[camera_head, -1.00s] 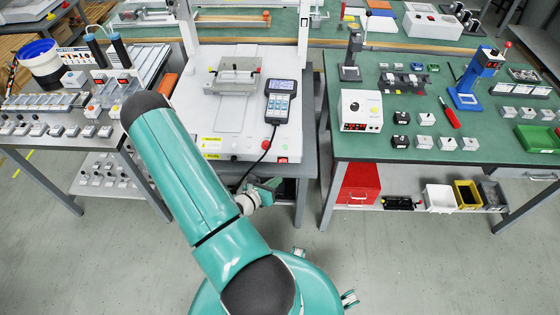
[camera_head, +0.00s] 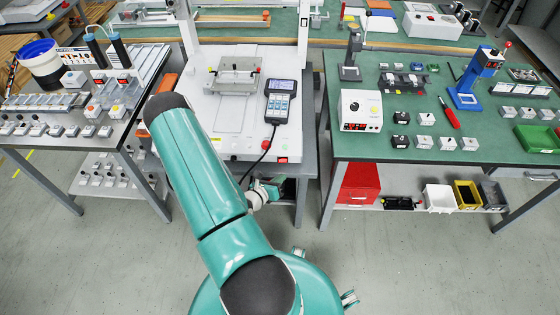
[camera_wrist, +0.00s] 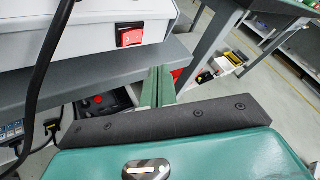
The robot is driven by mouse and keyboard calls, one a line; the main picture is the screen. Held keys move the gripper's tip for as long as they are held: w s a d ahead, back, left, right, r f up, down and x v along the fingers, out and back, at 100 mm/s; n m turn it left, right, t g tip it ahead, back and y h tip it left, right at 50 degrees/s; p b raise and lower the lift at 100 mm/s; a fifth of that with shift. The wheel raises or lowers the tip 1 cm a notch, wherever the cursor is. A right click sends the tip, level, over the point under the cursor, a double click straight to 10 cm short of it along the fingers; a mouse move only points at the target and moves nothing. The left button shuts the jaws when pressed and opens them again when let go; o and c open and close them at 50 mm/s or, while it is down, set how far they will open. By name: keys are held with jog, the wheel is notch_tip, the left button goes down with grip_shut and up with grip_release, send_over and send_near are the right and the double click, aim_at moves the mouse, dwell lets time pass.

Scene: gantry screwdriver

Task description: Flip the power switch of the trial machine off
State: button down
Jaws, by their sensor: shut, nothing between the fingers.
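The trial machine (camera_head: 232,131) is the white gantry unit on the middle table, with a raised frame and a handheld keypad. Its red power switch (camera_head: 281,160) sits low on the right of its front face. The switch also shows large in the wrist view (camera_wrist: 131,36), upper left of centre. My gripper (camera_wrist: 158,70) is shut and empty, its green fingers together below and right of the switch, apart from it. In the head view my gripper (camera_head: 276,184) is partly hidden by my arm, below the switch and in front of the table edge.
The keypad (camera_head: 280,98) has a black cable hanging down the machine's front, left of the switch in the wrist view. The grey table edge (camera_wrist: 90,78) runs beneath the machine. A green-topped table (camera_head: 430,150) stands to the right, with a red cabinet (camera_head: 358,184) under it. The floor is clear.

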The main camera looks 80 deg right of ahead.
jog(key=shift+w+d, duration=0.3)
jog(key=shift+d, duration=0.4)
jog(key=shift+w+d, duration=0.25)
jog(key=shift+d, duration=0.5)
jog(key=shift+w+d, duration=0.3)
jog(key=shift+d, duration=0.4)
jog(key=shift+d, duration=0.1)
jog(key=shift+w+d, duration=0.15)
jog(key=shift+d, duration=0.15)
jog(key=shift+w+d, duration=0.1)
jog(key=shift+d, duration=0.15)
dwell(0.9)
jog(key=shift+s+a, duration=0.3)
jog(key=shift+a, duration=0.35)
jog(key=shift+a, duration=0.15)
jog(key=a, duration=0.1)
jog(key=s+a, duration=0.1)
jog(key=a, duration=0.2)
jog(key=shift+s+a, duration=0.2)
jog(key=shift+s, duration=0.15)
